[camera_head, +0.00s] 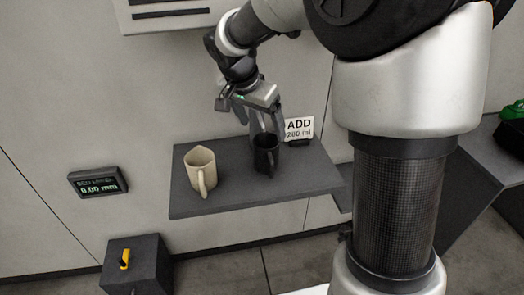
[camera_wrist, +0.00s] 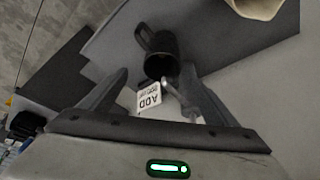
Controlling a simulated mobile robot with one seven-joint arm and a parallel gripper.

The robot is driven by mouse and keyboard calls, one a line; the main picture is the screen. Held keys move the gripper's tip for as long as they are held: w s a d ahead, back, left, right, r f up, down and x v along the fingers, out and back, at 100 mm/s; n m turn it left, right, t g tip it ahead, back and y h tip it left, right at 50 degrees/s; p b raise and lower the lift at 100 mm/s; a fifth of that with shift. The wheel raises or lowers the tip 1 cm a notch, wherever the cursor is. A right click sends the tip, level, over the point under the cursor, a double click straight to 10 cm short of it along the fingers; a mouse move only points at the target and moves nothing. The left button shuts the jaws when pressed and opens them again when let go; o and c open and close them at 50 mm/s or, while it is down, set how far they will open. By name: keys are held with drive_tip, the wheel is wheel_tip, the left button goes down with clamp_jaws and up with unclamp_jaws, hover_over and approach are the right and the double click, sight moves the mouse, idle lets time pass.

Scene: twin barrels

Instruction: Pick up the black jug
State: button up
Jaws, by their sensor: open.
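The black jug (camera_head: 265,155) stands upright on a dark grey wall shelf (camera_head: 235,190). In the wrist view the jug (camera_wrist: 161,56) shows its handle and dark mouth, beyond the fingers. My gripper (camera_head: 266,132) is just above the jug in the head view, with its fingers pointing down. In the wrist view my gripper (camera_wrist: 152,82) has its two fingers spread apart with nothing held. The jug appears between or just past the fingertips; I cannot tell whether they touch it.
A beige jug (camera_head: 201,171) stands on the shelf to the left. A white sign reading "ADD 200 ml" (camera_head: 299,128) stands behind the black jug. A display reading 0.00 mm (camera_head: 97,182) is on the wall. A dark box with a yellow handle (camera_head: 137,265) is below.

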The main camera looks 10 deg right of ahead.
sight(267, 150)
drive_tip(key=b+x, duration=0.1)
drive_tip(key=x, duration=0.6)
drive_tip(key=shift+f, duration=0.25)
drive_tip(key=x, duration=0.1)
drive_tip(key=b+x, duration=0.1)
drive_tip(key=x, duration=0.1)
drive_tip(key=a+x, duration=0.1)
drive_tip(key=x, duration=0.1)
drive_tip(key=shift+s+f+b, duration=0.1)
drive_tip(key=shift+f+b, duration=0.1)
drive_tip(key=shift+b, duration=0.2)
drive_tip(key=c, duration=1.1)
drive_tip(key=shift+c, duration=0.5)
drive_tip(key=shift+d+r, duration=0.1)
drive_tip(key=shift+r, duration=0.1)
